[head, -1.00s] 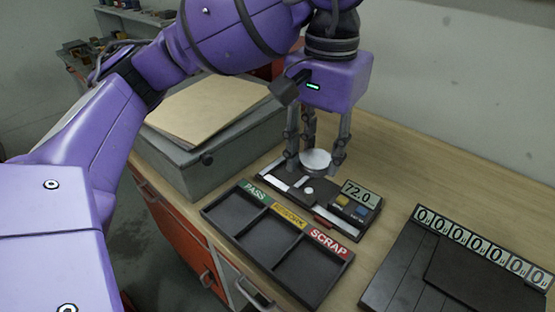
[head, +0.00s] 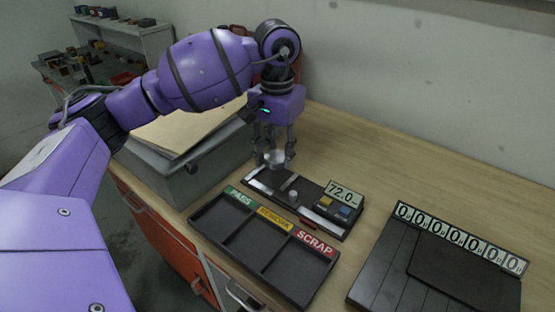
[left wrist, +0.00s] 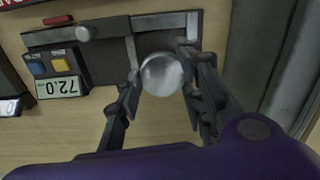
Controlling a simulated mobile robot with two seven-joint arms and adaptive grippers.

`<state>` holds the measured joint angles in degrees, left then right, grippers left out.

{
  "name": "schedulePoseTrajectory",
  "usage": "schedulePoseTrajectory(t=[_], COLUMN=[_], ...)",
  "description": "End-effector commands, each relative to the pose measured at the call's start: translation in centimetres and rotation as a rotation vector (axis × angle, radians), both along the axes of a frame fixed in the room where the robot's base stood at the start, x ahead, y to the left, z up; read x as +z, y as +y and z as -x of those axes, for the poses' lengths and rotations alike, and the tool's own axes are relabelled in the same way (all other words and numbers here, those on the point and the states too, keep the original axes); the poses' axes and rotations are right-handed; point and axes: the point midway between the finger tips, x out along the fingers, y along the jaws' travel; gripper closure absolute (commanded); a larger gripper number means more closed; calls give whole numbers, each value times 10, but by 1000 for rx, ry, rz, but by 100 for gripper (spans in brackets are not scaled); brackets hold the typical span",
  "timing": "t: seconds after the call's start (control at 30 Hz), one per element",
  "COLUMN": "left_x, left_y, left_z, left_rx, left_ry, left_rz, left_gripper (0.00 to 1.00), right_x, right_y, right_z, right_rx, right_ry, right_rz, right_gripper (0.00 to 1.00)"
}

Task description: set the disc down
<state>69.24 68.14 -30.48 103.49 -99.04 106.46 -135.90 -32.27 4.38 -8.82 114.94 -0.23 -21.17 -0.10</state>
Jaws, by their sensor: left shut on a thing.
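A pale metallic disc (head: 275,157) sits between the fingers of my left gripper (head: 275,160), which is shut on it. It also shows in the left wrist view (left wrist: 162,74), with one finger on each side. The disc is over the far left end of a dark measuring device (head: 300,203), whose display (head: 343,194) reads 72.0. I cannot tell whether the disc touches the device. A sorting tray (head: 262,243) with PASS, REWORK-like and SCRAP labels lies in front of the device. Its three compartments look empty. My right gripper is not in view.
A grey box (head: 180,180) with a brown board on top stands left of the device. A black panel (head: 385,275) with a row of number displays (head: 460,238) lies at the front right. The wooden table is clear behind the device.

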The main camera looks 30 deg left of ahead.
Motion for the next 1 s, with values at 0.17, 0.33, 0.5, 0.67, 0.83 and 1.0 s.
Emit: schedulePoseTrajectory(t=[0.17, 0.33, 0.5, 0.67, 0.83, 1.0], left_x=[-26, -30, -32, -38, -43, -44], left_y=[0, 0, 0, 0, 0, 0], left_z=[0, -1, -1, 0, 0, 1], left_rx=[1, 1, 1, 1, 0, 0], left_ry=[1, -2, -1, 1, 1, 4], left_rz=[1, 0, 0, 0, 0, 0], left_gripper=[100, 100, 100, 100, 100, 58], right_x=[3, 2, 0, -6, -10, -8], right_y=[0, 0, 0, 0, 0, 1], right_z=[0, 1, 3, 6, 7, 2], right_rx=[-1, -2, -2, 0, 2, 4], right_ry=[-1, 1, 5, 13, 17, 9], right_rz=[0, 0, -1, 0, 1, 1], right_gripper=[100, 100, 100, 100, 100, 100])
